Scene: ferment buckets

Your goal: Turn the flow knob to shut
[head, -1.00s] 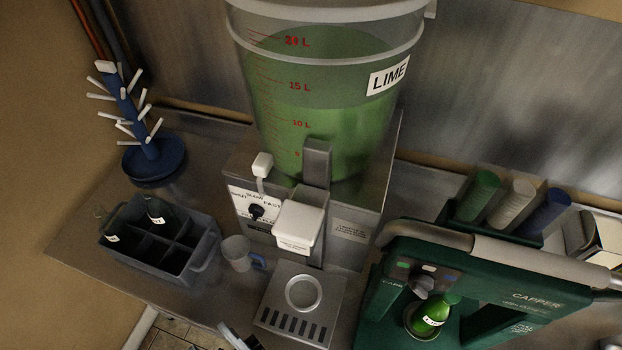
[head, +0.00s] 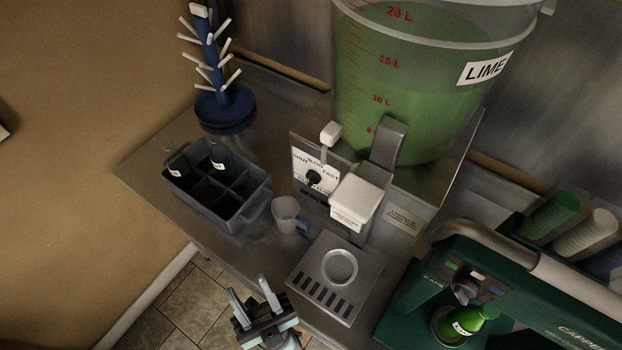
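The flow knob (head: 314,178) is a small black dial on a white plate with the words SHUT, SLOW and FAST around it. The plate is on the front of the steel filler stand (head: 424,205), under the bucket of green LIME liquid (head: 410,95). I cannot tell exactly where the knob's pointer sits. My gripper (head: 251,292) is at the bottom of the head view, below and left of the knob and well apart from it. Its two fingers stand apart with nothing between them.
A grey crate (head: 250,213) with dark bottles stands left of the filler, and a small jug (head: 286,212) beside it. A drip tray (head: 318,297) lies below the spout housing (head: 354,203). The green capper (head: 410,317) holding a green bottle (head: 468,322) stands right. A blue bottle tree (head: 222,105) stands behind.

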